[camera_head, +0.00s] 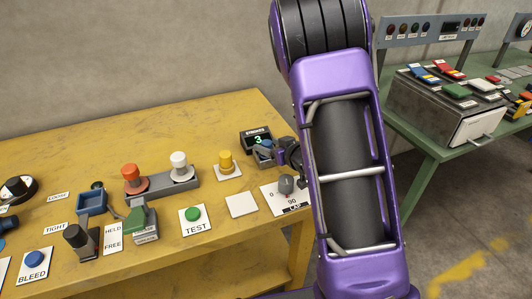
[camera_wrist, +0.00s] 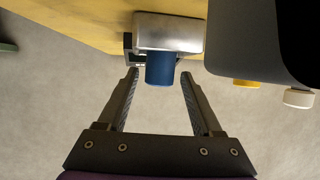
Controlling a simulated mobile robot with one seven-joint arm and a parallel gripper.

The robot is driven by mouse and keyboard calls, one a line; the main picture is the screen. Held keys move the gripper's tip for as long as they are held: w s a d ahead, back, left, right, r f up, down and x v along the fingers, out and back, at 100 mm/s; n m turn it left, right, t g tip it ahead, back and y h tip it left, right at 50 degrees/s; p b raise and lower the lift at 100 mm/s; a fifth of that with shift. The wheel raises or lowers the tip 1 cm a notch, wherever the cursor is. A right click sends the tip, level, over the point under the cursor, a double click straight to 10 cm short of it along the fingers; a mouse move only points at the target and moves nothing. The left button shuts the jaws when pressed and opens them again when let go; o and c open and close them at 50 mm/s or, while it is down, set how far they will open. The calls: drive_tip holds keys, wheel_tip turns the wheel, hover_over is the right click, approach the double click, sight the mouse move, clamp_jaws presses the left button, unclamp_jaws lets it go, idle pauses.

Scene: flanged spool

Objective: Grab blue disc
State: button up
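In the wrist view a short blue cylinder, the blue disc (camera_wrist: 160,69), sticks out from a silver-grey block (camera_wrist: 168,32) at the yellow table. My gripper (camera_wrist: 160,76) is open, with one finger on each side of the blue disc in the picture. Gaps show between the disc and both fingers, so I see no contact; how deep the disc sits between them I cannot tell. In the head view the grey block (camera_head: 265,158) with a bluish part is small beside my gripper (camera_head: 284,152), which my purple arm largely hides.
A dark counter display (camera_head: 257,140) reading 3 stands just behind the block. A yellow knob (camera_head: 226,161), a grey lap lever (camera_head: 286,185) and a green test button (camera_head: 193,214) are nearby on the yellow table (camera_head: 220,110). A green table (camera_head: 428,145) with equipment stands right.

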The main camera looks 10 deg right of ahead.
clamp_jaws()
drive_tip(key=shift+r, duration=0.1)
